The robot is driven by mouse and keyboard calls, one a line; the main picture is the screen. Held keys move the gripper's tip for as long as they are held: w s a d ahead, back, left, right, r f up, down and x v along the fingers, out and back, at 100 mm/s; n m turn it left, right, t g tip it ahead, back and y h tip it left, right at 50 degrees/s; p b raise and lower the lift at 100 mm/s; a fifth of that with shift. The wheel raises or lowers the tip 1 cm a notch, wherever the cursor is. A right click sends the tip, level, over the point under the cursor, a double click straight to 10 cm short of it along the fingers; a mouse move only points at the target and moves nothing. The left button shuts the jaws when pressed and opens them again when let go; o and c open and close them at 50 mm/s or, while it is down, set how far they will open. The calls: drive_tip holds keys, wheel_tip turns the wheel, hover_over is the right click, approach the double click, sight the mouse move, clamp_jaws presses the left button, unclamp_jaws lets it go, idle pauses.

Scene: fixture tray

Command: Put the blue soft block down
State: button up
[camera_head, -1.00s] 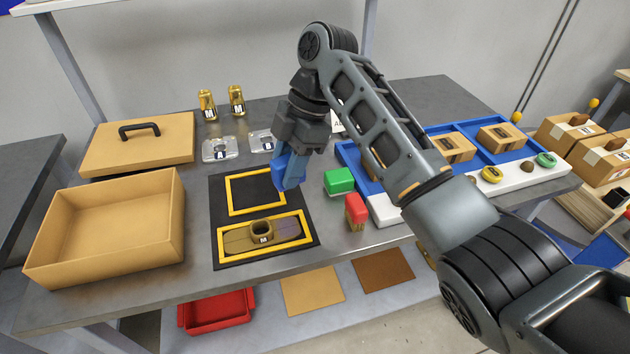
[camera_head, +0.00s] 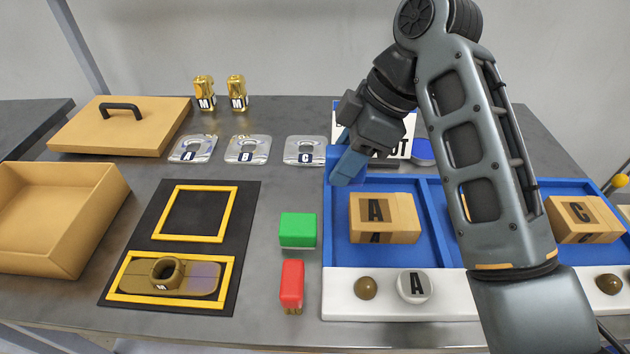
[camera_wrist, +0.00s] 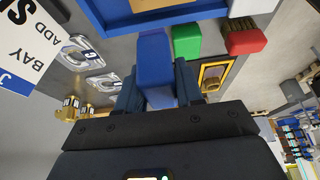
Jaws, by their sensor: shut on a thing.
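The blue soft block (camera_wrist: 155,72) is held between the dark blue fingers of my gripper (camera_wrist: 160,88) in the wrist view. In the head view my gripper (camera_head: 350,158) points down near the back left corner of the blue tray (camera_head: 334,232), with the blue block (camera_head: 346,171) at its tip. Block and fingers are close in colour there, so their edges are hard to tell apart. I cannot tell whether the block touches the tray.
A carton marked A (camera_head: 384,218) sits in the tray's left bay. A green block (camera_head: 298,230) and a red block (camera_head: 291,284) stand left of the tray. The black mat (camera_head: 193,250) has two yellow frames; the upper one is empty. Clear lettered holders (camera_head: 305,150) lie behind.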

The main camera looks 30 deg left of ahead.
drive_tip(key=a+f, duration=0.1)
drive_tip(key=a, duration=0.2)
drive_tip(key=a+f, duration=0.2)
drive_tip(key=a, duration=0.1)
drive_tip(key=w+a+f, duration=0.1)
drive_tip(key=a+f, duration=0.1)
drive_tip(key=a, duration=0.1)
drive_tip(key=shift+f+p, duration=0.2)
drive_tip(key=shift+p, duration=0.1)
drive_tip(key=shift+f+p, duration=0.3)
drive_tip(key=shift+f, duration=1.7)
drive_tip(key=shift+f, duration=0.2)
drive_tip(key=o, duration=0.9)
drive_tip(key=shift+o, duration=0.2)
drive_tip(key=shift+r, duration=0.1)
drive_tip(key=shift+r, duration=0.2)
drive_tip(key=b+v, duration=0.1)
drive_tip(key=v, duration=1.1)
drive_tip(key=shift+f, duration=0.1)
